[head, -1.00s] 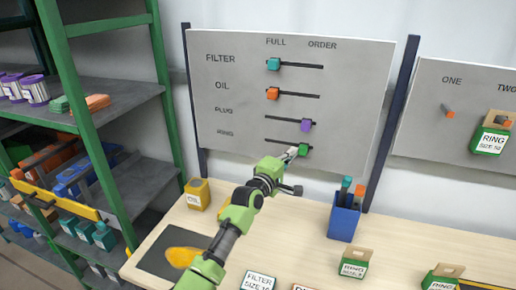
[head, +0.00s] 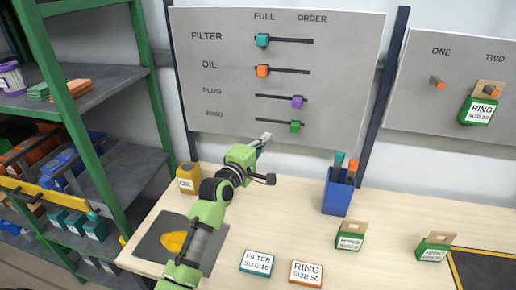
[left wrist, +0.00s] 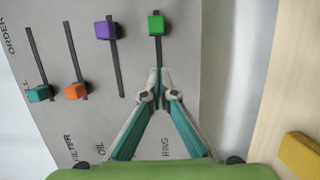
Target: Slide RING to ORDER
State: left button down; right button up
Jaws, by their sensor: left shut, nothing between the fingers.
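The green RING slider (head: 295,126) sits at the right, ORDER end of its slot on the grey board (head: 345,75). In the left wrist view the green slider (left wrist: 155,25) is at the top of its dark slot. My left gripper (head: 265,138) is below and left of the slider, apart from it. In the left wrist view its fingertips (left wrist: 158,72) are together and empty, with a gap to the slider. The purple PLUG slider (head: 297,101) is also toward ORDER. The teal FILTER slider (head: 262,40) and orange OIL slider (head: 263,71) are at FULL. My right gripper is not in view.
A wooden table (head: 310,235) below holds a yellow OIL box (head: 188,178), a blue pen cup (head: 339,192) and several labelled cards and tags. A green-framed shelf (head: 85,90) stands at the left. A second board (head: 450,100) is at the right.

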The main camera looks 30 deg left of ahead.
pick_arm(q)
jog(key=s, duration=0.2)
jog(key=s+a, duration=0.1)
jog(key=s, duration=0.1)
jog(key=shift+b, duration=0.3)
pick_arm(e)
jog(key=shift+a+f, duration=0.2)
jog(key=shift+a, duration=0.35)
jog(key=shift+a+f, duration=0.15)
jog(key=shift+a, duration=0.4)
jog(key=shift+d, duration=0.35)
pick_arm(q)
jog(key=shift+f, duration=0.1)
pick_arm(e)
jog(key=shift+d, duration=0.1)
